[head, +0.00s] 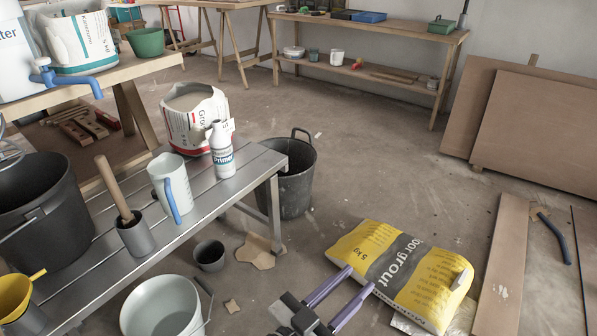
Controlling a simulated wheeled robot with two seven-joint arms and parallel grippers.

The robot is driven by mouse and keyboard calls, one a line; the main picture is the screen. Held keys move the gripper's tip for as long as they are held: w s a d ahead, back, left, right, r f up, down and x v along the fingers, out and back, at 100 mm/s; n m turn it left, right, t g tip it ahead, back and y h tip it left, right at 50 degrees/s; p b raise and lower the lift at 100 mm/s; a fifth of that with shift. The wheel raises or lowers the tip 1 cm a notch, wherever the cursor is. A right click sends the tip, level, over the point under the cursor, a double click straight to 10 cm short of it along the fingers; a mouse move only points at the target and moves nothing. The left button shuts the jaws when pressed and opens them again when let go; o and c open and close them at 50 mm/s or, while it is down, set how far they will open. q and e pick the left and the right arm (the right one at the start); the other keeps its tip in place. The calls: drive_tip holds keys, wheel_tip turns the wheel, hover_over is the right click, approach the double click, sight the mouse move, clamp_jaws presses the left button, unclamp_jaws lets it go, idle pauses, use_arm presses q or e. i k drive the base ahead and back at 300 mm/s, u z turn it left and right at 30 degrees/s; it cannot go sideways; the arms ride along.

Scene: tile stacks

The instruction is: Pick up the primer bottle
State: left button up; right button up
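The primer bottle (222,160) is white with a dark and teal label reading "Primer" and a spouted top. It stands upright on the grey slatted bench (232,183), near its far right end, in front of an open paper bag of grout (180,127).
A jug (160,185) with a blue handle, a grey cup (135,238) holding a wooden handle, and a black bucket (35,205) share the bench. A dark bucket (290,185) stands on the floor beyond it. The yellow grout bag (395,262) lies on the floor.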

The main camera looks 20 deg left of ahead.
sight(220, 143)
drive_tip(key=u, duration=1.45)
drive_tip(key=k, duration=0.1)
drive_tip(key=z, duration=1.45)
drive_tip(key=i, duration=1.45)
drive_tip(key=u, duration=1.7)
drive_tip(key=i, duration=0.25)
drive_tip(key=u, duration=0.2)
